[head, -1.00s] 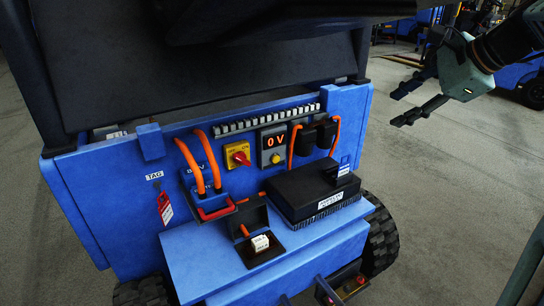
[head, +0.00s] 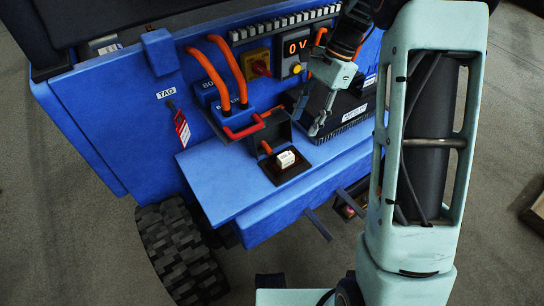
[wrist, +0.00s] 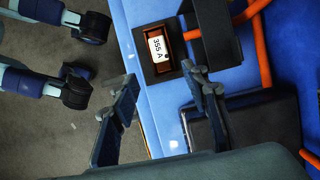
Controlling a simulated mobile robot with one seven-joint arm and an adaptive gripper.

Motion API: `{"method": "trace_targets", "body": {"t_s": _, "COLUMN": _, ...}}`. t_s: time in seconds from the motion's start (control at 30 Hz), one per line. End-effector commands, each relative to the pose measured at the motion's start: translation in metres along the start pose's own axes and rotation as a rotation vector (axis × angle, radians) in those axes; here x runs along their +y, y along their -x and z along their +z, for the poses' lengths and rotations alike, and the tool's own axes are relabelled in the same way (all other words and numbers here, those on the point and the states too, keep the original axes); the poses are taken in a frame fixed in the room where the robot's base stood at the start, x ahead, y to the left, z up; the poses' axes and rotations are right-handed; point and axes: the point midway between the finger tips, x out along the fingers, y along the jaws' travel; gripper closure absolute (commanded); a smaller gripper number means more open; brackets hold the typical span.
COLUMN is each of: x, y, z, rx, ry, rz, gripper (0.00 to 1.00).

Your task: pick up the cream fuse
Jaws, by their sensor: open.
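The cream fuse (head: 286,159) sits in a small dark open box (head: 283,178) on the blue ledge, with the box lid raised behind it. In the wrist view the fuse (wrist: 159,47) shows a cream label reading 355 A, with brown around it. My gripper (head: 308,116) is up and to the right of the fuse in the head view, in front of the black cover. In the wrist view my gripper (wrist: 158,78) has its fingers spread apart with nothing between them, and the fuse lies just beyond the fingertips.
Orange cables (head: 232,70) and a red handle (head: 243,131) stand beside the box lid. A black cover (head: 350,112) lies to the right on the ledge. A red tag (head: 182,128) hangs at left. The blue ledge (head: 215,175) is clear left of the box.

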Motion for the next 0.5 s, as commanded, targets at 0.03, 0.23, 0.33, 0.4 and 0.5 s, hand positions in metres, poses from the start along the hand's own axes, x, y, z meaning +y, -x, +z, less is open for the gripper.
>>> {"method": "trace_targets", "body": {"t_s": 0.03, "x": 0.002, "y": -0.004, "z": 0.000, "rx": -0.004, "ry": 0.004, "rz": 0.009, "gripper": 0.58}}
{"method": "trace_targets", "body": {"t_s": 0.23, "x": 0.003, "y": -0.031, "z": 0.001, "rx": -0.009, "ry": 0.010, "rz": 0.019, "gripper": 0.58}}
{"method": "trace_targets", "body": {"t_s": 0.33, "x": 0.004, "y": -0.047, "z": 0.001, "rx": -0.008, "ry": 0.010, "rz": 0.019, "gripper": 0.58}}
{"method": "trace_targets", "body": {"t_s": 0.4, "x": 0.003, "y": -0.056, "z": 0.001, "rx": -0.007, "ry": 0.010, "rz": 0.018, "gripper": 0.58}}
{"method": "trace_targets", "body": {"t_s": 0.5, "x": 0.003, "y": -0.062, "z": 0.002, "rx": -0.008, "ry": 0.009, "rz": 0.017, "gripper": 0.58}}
